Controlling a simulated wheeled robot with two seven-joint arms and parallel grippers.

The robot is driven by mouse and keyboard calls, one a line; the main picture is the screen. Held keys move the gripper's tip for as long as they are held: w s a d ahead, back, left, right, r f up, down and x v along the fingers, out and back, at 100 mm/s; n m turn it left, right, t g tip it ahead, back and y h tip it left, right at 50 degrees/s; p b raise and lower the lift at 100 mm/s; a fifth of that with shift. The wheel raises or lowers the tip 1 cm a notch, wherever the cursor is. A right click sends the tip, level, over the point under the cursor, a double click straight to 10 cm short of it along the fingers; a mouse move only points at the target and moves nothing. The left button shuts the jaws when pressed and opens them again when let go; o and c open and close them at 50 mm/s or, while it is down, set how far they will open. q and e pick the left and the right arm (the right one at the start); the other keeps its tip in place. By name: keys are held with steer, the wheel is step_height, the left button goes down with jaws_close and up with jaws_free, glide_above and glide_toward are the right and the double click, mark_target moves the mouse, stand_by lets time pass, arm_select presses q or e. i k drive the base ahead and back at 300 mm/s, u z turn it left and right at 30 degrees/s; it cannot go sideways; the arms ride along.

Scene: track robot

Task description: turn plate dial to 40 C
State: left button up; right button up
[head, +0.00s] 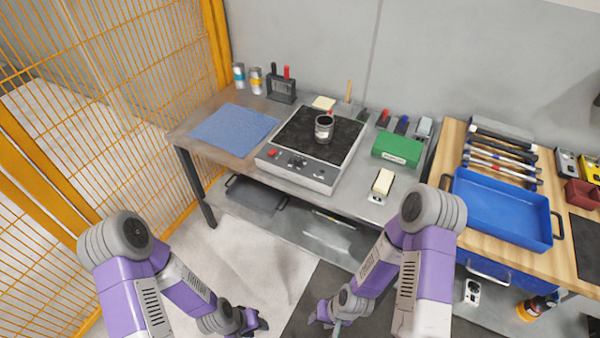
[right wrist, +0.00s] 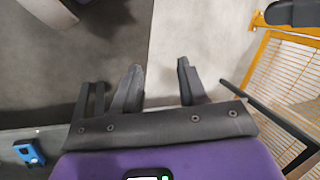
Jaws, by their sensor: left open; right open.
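The hot plate (head: 318,173) stands on the metal bench, with a dark square top and a light front panel. Its panel carries a red button and dark dials (head: 297,162); the dial's marks are too small to read. A small metal pot (head: 324,128) with dark contents sits on the plate top. My left gripper (head: 262,322) is low in front of the bench, open and empty, well apart from the plate. My right gripper (head: 318,318) is also low in front of the bench. In the right wrist view its fingers (right wrist: 158,88) are open with only floor between them.
A blue cloth (head: 233,130) lies left of the plate. A green box (head: 398,149) and a cream-topped block (head: 383,182) are to its right. A blue tray (head: 500,210) sits on the wooden bench. Orange fencing (head: 110,90) stands at left. A lower shelf (head: 285,228) runs beneath.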

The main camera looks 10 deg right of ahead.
mark_target(296, 159)
steer(key=u, duration=0.45)
steer(key=i, duration=0.9)
steer(key=u, duration=0.05)
